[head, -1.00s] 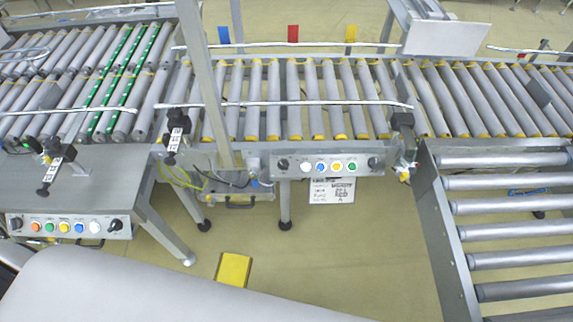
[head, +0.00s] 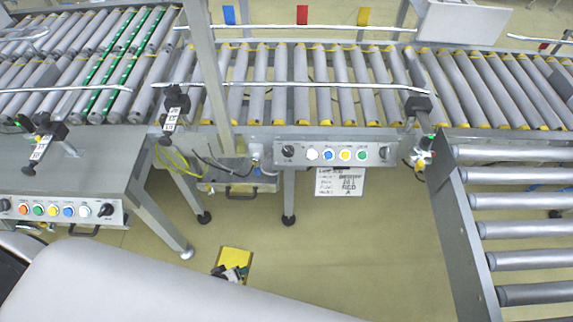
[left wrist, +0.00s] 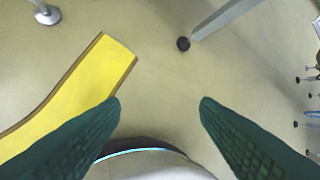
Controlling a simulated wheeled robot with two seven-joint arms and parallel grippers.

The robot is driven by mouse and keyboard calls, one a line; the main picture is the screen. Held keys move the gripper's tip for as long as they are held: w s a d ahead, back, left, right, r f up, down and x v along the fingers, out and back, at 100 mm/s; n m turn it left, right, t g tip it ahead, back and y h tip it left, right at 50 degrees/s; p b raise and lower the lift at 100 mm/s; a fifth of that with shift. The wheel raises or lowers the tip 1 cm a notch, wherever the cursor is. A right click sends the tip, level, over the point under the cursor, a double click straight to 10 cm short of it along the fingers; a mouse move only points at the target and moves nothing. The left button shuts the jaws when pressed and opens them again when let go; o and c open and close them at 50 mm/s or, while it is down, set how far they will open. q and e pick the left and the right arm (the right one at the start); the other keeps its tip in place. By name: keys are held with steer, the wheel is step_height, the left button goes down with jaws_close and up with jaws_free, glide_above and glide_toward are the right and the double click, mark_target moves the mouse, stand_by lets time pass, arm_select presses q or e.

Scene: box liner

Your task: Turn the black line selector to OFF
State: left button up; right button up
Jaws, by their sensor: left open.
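Black rotary knobs sit on two button panels in the head view. The centre panel has a black knob at its left end (head: 288,152) and another at its right end (head: 384,152). The left panel has a black knob at its right end (head: 106,210). I cannot tell which is the line selector, and the labels are too small to read. My left gripper (head: 232,272) shows low in the head view, in front of a yellow floor marking and well below the panels. In the left wrist view its two dark green fingers (left wrist: 161,100) are apart and empty. My right gripper is not in view.
Coloured push buttons (head: 345,154) lie between the centre knobs. A paper sign (head: 340,182) hangs below that panel. Table legs (head: 289,195) stand underneath. A roller conveyor (head: 520,230) bounds the right side. The yellow floor marking (left wrist: 85,85) lies below my left gripper; floor between is clear.

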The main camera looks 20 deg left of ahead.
arm_select(q)
steer(key=w+r+n+t+h+b, duration=0.1)
steer(key=w+r+n+t+b, duration=0.25)
steer(key=w+n, duration=0.45)
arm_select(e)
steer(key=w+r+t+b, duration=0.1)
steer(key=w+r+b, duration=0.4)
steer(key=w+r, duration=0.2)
arm_select(q)
steer(key=n+t+h+b, duration=0.45)
steer(key=n+t, duration=0.35)
steer(key=n, duration=0.2)
glide_toward(287, 153)
steer(key=shift+g+y, duration=0.25)
steer(key=x, duration=0.9)
steer(key=shift+r, duration=0.1)
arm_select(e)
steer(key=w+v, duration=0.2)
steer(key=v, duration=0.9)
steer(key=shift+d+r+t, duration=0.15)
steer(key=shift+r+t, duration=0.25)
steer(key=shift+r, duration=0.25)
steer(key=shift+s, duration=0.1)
